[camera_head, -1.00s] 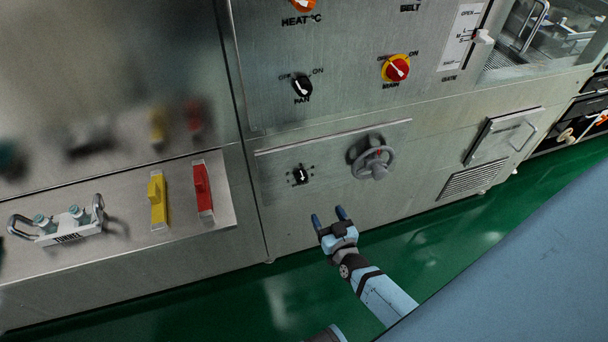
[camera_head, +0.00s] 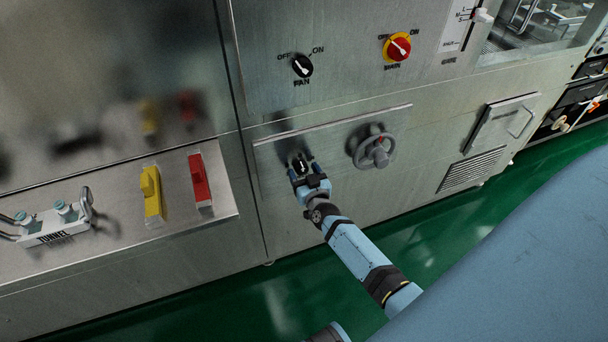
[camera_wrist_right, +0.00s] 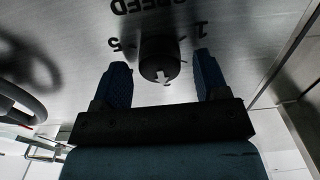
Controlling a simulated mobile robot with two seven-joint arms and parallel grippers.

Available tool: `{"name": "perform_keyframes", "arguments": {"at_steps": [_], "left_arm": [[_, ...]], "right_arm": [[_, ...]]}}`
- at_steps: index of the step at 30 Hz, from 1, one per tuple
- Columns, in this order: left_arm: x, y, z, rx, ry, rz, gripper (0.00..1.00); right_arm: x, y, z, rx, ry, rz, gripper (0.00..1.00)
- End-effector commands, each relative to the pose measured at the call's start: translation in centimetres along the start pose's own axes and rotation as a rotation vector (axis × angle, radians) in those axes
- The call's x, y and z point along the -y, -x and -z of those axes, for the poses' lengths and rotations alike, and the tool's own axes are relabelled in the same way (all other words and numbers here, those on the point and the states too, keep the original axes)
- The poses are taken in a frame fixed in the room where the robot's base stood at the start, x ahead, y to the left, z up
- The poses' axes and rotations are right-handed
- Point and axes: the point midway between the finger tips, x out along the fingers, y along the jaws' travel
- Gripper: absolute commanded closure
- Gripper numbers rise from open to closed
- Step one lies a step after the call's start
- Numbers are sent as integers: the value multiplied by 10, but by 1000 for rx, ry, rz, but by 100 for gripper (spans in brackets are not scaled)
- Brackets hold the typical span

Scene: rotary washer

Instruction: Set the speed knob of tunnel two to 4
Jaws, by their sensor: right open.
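The small black speed knob (camera_head: 301,165) sits on the lower steel panel, left of a grey handwheel. In the right wrist view the black knob (camera_wrist_right: 160,62) has a white arrow mark, with "SPEED" and some numerals on the panel around it. My right gripper (camera_head: 301,170) is open in front of the knob. In the wrist view its two blue fingertips (camera_wrist_right: 161,75) stand on either side of the knob, with gaps showing. The gripper hides part of the knob in the head view. My left gripper is not in view.
The grey handwheel (camera_head: 374,150) with a red mark is close on the right of the knob. A black fan knob (camera_head: 302,66) and a red-yellow main switch (camera_head: 397,47) are above. A yellow block (camera_head: 151,194) and red block (camera_head: 199,181) are on the left ledge.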

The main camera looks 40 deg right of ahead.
Motion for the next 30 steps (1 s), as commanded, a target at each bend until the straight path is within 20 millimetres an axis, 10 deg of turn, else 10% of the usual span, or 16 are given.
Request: {"name": "perform_keyframes", "arguments": {"at_steps": [8, 15, 30], "left_arm": [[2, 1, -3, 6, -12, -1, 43], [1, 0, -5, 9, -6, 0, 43], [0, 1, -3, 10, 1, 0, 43]], "right_arm": [[0, -2, 1, 0, 0, 0, 33], [0, -2, 1, 0, 0, 0, 80], [-1, -2, 1, 0, -133, 0, 80]]}}
